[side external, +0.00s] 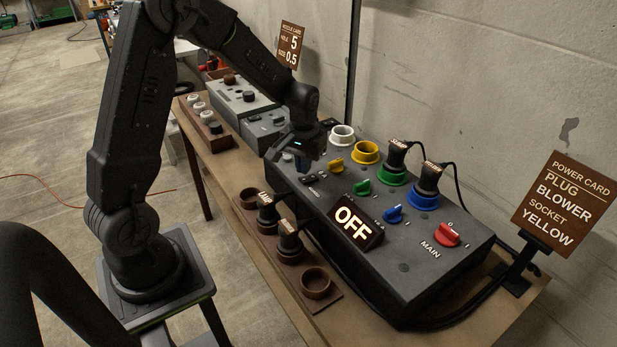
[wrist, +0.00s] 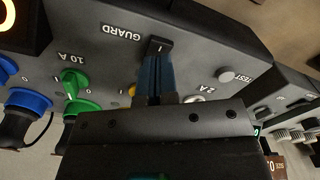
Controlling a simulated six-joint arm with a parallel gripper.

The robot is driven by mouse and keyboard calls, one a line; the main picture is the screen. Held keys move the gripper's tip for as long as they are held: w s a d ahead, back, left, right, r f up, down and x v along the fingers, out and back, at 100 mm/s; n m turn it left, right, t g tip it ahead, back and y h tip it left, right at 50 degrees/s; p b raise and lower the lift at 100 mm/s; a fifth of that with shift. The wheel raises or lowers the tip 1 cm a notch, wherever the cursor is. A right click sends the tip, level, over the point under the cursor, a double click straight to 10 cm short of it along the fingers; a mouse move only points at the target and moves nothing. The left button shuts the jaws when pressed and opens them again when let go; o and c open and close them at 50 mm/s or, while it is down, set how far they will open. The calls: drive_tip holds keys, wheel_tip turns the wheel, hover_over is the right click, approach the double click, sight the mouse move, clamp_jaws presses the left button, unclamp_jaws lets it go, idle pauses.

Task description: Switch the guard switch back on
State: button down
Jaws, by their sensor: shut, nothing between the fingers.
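The guard switch (wrist: 158,46) is a small black rocker with a white mark, beside the GUARD label (wrist: 122,32) in the wrist view. The blue fingers of my gripper (wrist: 152,62) are together, with nothing between them. Their tips overlap the near edge of the switch in this view; I cannot tell if they touch it. In the side view my gripper (side external: 302,162) is low over the left part of the grey power box (side external: 425,265), and the switch is hard to make out there. The lit display (side external: 354,222) on the box reads OFF.
Yellow (side external: 336,165), green (side external: 361,187), blue (side external: 393,214) and red MAIN (side external: 446,234) knobs stand up from the box. Plugs with cables sit in the green and blue sockets (side external: 422,203). A wooden rack (side external: 342,296) with plugs lies in front. A power card (side external: 567,203) stands right.

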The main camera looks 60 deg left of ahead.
sight(304, 179)
drive_tip(key=shift+f, duration=1.3)
idle(0.7)
drive_tip(key=shift+r, duration=3.55)
